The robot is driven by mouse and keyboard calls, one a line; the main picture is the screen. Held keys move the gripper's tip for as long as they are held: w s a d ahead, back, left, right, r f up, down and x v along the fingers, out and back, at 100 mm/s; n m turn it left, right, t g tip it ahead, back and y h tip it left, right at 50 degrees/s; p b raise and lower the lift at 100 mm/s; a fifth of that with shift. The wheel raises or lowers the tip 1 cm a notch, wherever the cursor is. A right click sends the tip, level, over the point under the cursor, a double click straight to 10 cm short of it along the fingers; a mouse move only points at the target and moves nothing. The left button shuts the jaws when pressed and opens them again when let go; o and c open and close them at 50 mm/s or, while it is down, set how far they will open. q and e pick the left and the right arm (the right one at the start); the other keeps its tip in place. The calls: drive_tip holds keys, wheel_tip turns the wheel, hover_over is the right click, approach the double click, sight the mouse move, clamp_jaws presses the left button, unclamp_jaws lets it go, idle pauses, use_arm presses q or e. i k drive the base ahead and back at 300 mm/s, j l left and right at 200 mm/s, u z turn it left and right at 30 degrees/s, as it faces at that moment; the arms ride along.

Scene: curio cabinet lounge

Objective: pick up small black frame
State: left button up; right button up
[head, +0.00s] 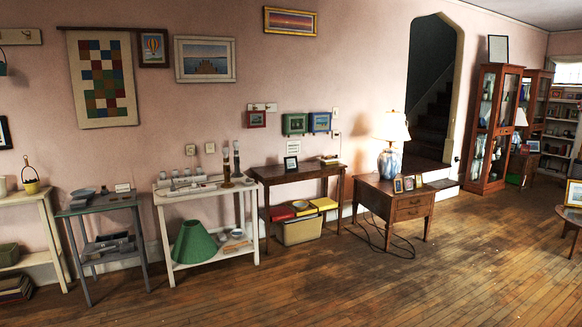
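A small black frame (291,164) with a pale picture stands upright toward the back of a narrow dark wooden console table (313,172) against the pink wall. Nothing touches it that I can see. Several small standing frames (408,184) are on the lower wooden side table (385,200) to the right, beside the lamp. A dark frame (5,133) hangs on the wall at the left edge, partly cut off. Neither of my grippers is in view.
A blue lamp (389,160) with a white shade stands on the side table; a cord lies on the floor below. The wooden floor (330,285) in front is clear.

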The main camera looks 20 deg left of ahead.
sight(290, 162)
drive_tip(key=i+j+u, duration=0.1)
drive_tip(key=j, duration=0.2)
drive_tip(key=i+j+u, duration=0.3)
drive_tip(key=i+j, duration=0.3)
drive_tip(key=i+j+u, duration=0.15)
drive_tip(key=i+j, duration=0.3)
drive_tip(key=i+j+u, duration=0.2)
drive_tip(key=i+j, duration=0.15)
drive_tip(key=i, duration=0.25)
drive_tip(key=i+l+z, duration=0.2)
drive_tip(key=i+z, duration=0.7)
drive_tip(key=i, duration=0.25)
drive_tip(key=i+j+z, duration=0.2)
drive_tip(key=i+z, duration=0.25)
drive_tip(key=i+u, duration=0.15)
drive_tip(key=i, duration=0.3)
drive_tip(key=i+u, duration=0.15)
drive_tip(key=i, duration=0.35)
drive_tip(key=i+l+u, duration=0.15)
drive_tip(key=i, duration=0.3)
drive_tip(key=i+l+u, duration=0.15)
drive_tip(key=i, duration=0.3)
drive_tip(key=i+l+u, duration=0.15)
drive_tip(key=i, duration=0.3)
